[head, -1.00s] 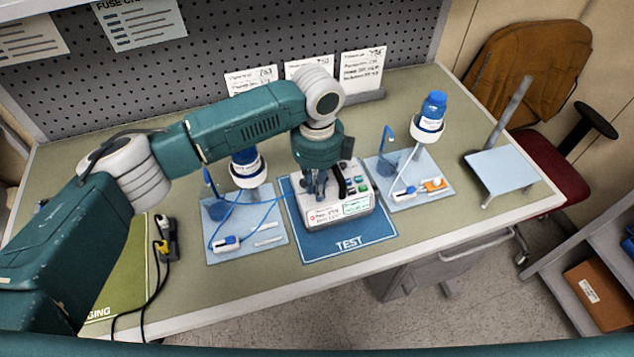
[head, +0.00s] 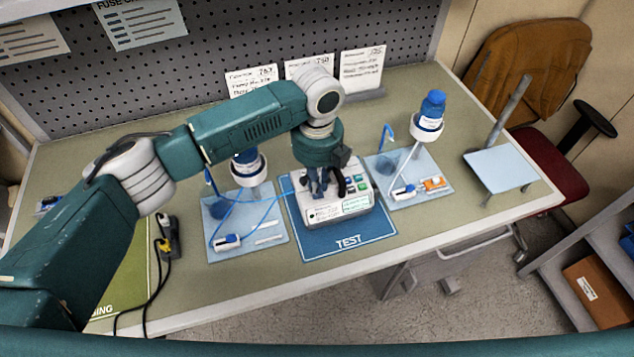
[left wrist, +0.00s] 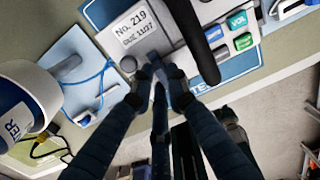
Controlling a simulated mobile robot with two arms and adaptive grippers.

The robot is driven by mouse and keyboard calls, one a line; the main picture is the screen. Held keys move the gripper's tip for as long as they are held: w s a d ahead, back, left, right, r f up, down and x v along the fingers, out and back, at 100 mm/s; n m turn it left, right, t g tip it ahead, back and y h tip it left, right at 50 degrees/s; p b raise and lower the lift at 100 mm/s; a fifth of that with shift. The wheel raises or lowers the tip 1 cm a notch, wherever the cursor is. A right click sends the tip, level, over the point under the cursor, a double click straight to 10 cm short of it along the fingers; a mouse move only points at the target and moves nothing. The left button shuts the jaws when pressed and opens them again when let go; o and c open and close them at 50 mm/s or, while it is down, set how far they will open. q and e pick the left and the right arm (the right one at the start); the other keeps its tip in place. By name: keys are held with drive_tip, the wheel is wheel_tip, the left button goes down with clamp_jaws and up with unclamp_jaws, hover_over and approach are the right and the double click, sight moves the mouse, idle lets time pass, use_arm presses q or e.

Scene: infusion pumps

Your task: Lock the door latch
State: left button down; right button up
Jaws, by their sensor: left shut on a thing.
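The infusion pump (head: 337,210) is a light grey box with a label, coloured buttons and a black handle. It stands on the blue TEST mat (head: 348,243). My left gripper (head: 320,190) points down at the pump's left part, beside the handle. In the left wrist view the pump (left wrist: 135,35) fills the top. There the left fingertips (left wrist: 158,72) are close together at the pump's edge, shut on a small grey part that seems to be the door latch. The fingers mostly hide the latch, so its position cannot be told. My right gripper is not in view.
Pale blue trays stand left (head: 225,250) and right (head: 425,200) of the mat, with blue-capped bottles on stands, and blue tubing runs near the pump's left. A black cable with a yellow connector (head: 168,240) lies at left. The bench front is mostly clear.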

use_arm(q)
drive_tip(key=c, duration=1.7)
unclamp_jaws()
drive_tip(key=shift+s, duration=0.1)
drive_tip(key=shift+r, duration=0.15)
drive_tip(key=shift+r, duration=0.3)
wheel_tip(320, 180, up, 7)
drive_tip(key=shift+d+r, duration=0.1)
drive_tip(key=shift+r, duration=0.05)
